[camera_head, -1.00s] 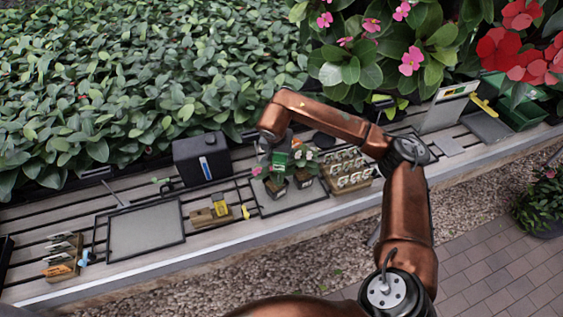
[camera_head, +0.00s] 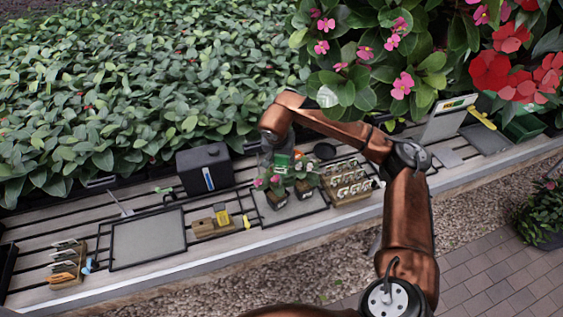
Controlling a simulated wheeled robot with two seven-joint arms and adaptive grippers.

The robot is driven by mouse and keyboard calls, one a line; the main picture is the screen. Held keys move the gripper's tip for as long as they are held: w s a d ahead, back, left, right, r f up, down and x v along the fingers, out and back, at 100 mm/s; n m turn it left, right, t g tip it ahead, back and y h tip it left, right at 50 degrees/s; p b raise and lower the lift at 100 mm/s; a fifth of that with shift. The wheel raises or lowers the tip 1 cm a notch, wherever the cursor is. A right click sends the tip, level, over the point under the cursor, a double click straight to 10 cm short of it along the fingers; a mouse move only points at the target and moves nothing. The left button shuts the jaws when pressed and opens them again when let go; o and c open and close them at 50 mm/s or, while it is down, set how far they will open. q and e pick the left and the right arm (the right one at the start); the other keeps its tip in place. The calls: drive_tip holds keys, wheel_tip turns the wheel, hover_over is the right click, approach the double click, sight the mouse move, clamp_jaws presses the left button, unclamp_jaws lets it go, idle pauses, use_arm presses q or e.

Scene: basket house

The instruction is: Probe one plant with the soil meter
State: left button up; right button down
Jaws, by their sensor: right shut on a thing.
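My right arm reaches over the bench from the right. Its gripper (camera_head: 277,152) points down and is small and dark. It is shut on a small green-faced thing, which looks like the soil meter (camera_head: 282,162), just above and behind two small potted plants. The left potted plant (camera_head: 277,198) and the right potted plant (camera_head: 303,187) have dark pots, green leaves and pink flowers. They stand side by side on a grey mat (camera_head: 292,212). The meter's lower end is hidden behind leaves, so I cannot tell whether it touches soil. My left gripper is not in view.
A black box (camera_head: 205,168) stands left of the plants. A wooden block with a yellow piece (camera_head: 222,217) and an empty grey tray (camera_head: 148,238) lie nearer the front. A wooden rack (camera_head: 348,183) is close on the right. Dense foliage fills the back.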

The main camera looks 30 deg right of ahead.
drive_tip(key=shift+w+d+r+p, duration=0.15)
drive_tip(key=shift+r+p, duration=0.3)
drive_tip(key=shift+r, duration=0.4)
drive_tip(key=shift+w+d+r+p, duration=0.1)
drive_tip(key=shift+r+p, duration=0.35)
drive_tip(key=shift+r, duration=0.4)
drive_tip(key=shift+w+d+r+p, duration=0.15)
drive_tip(key=shift+r+p, duration=0.3)
drive_tip(key=shift+r, duration=0.4)
